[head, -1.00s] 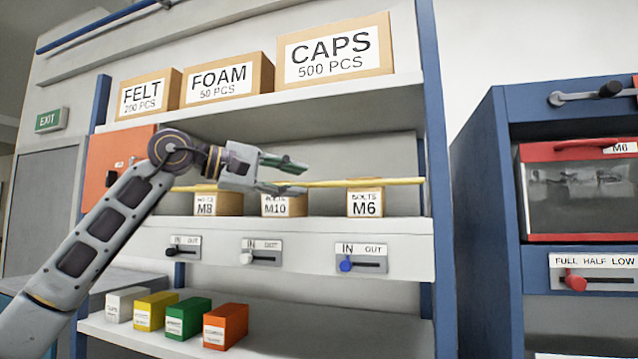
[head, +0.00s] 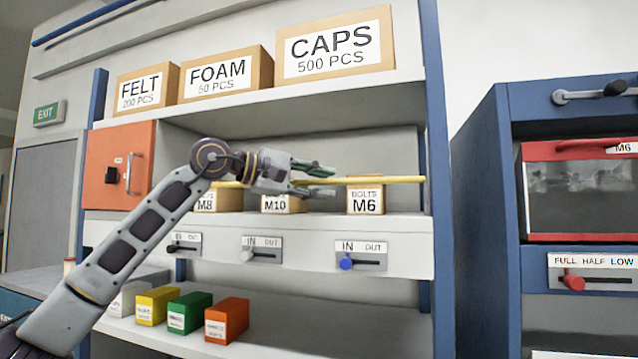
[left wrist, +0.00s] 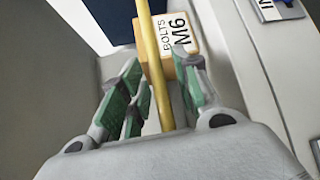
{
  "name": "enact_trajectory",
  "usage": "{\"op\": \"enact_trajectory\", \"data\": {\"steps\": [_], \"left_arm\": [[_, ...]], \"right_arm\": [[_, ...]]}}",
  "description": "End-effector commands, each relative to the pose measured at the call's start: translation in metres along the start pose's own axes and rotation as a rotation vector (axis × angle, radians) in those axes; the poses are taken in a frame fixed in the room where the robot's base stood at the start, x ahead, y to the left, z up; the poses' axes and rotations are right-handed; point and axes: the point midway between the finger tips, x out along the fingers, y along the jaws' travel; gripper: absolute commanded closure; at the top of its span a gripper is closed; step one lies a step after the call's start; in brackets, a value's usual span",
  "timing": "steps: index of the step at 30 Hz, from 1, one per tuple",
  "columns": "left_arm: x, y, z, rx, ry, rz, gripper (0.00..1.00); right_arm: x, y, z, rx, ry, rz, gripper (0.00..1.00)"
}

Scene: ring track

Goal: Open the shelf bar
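The yellow shelf bar (head: 400,180) runs level across the middle shelf, in front of the small bolt boxes. It also shows in the left wrist view (left wrist: 152,55), running away from the gripper towards the M6 box. My left gripper (head: 318,181) is at the bar, between the M10 and M6 boxes. In the left wrist view its green-padded fingers (left wrist: 160,88) are spread, with the bar passing between them and a gap on either side. The gripper hides part of the bar. My right gripper is not in view.
The M8 box (head: 217,199), M10 box (head: 283,204) and M6 box (head: 365,199) stand close to the bar. Below are three IN/OUT sliders, one with a blue knob (head: 346,263). An orange cabinet (head: 103,160) is at left. The upper shelf (head: 290,97) lies overhead.

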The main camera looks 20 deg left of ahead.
Motion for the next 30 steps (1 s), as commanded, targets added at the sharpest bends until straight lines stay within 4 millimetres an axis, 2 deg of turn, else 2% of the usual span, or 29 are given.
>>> {"op": "enact_trajectory", "data": {"steps": [1, 6, 20, 30], "left_arm": [[0.0, 0.0, 0.0, 0.0, 0.0, 0.0, 0.78], [0.0, 0.0, 0.0, 0.0, 0.0, 0.0, 1.0], [0.0, -0.001, 0.0, 0.003, 0.0, 0.002, 1.0], [-0.002, -0.004, 0.003, 0.043, -0.002, 0.042, 1.0]], "right_arm": [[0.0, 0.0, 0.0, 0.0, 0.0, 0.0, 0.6], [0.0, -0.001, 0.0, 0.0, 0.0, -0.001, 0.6], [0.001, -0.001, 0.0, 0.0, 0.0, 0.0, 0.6], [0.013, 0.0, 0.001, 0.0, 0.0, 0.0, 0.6]]}}
